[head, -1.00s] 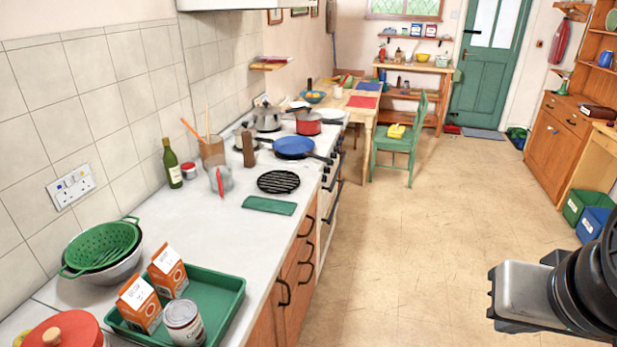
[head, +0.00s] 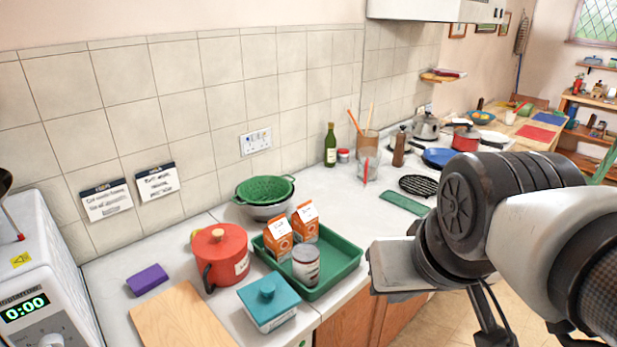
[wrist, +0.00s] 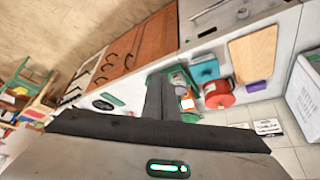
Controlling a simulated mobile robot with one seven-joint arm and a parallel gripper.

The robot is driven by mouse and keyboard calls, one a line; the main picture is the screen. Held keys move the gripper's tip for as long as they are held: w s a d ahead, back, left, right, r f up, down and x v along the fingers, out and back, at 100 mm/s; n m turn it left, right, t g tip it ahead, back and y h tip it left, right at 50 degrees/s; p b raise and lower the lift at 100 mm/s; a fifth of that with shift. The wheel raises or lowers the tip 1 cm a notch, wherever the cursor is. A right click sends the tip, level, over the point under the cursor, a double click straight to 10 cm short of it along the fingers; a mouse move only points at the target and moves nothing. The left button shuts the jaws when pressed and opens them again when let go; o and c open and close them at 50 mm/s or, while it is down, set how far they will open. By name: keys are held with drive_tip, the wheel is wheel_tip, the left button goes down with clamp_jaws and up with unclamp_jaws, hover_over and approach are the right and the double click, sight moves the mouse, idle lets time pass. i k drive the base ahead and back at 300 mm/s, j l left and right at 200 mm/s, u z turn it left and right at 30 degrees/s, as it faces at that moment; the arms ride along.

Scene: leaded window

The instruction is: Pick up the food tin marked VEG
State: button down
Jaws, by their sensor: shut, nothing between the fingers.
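A food tin (head: 306,266) with a pale label and a grey lid stands upright in the green tray (head: 340,268) on the counter in the head view. I cannot read its label, so I cannot tell whether it says VEG. Two orange and white cartons (head: 278,238) stand beside it in the tray. My gripper (wrist: 161,85) shows in the wrist view as dark fingers, shut and empty, covering part of the tray (wrist: 190,116). In the head view my arm is right of the tray, and the fingertips cannot be made out. The tin is not clear in the wrist view.
A red pot (head: 219,262), a teal box (head: 267,303), a wooden board (head: 180,322) and a purple sponge (head: 147,279) crowd the counter left of the tray. A green colander (head: 264,188) sits behind. Bare counter (head: 330,198) lies beyond the tray.

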sight(306, 256)
drive_tip(key=u, duration=0.35)
drive_tip(key=i+l+u, duration=0.25)
drive_tip(key=l+u, duration=0.25)
drive_tip(key=i+l+u, duration=0.25)
drive_tip(key=l, duration=0.25)
drive_tip(key=l+u, duration=0.25)
drive_tip(key=l, duration=0.1)
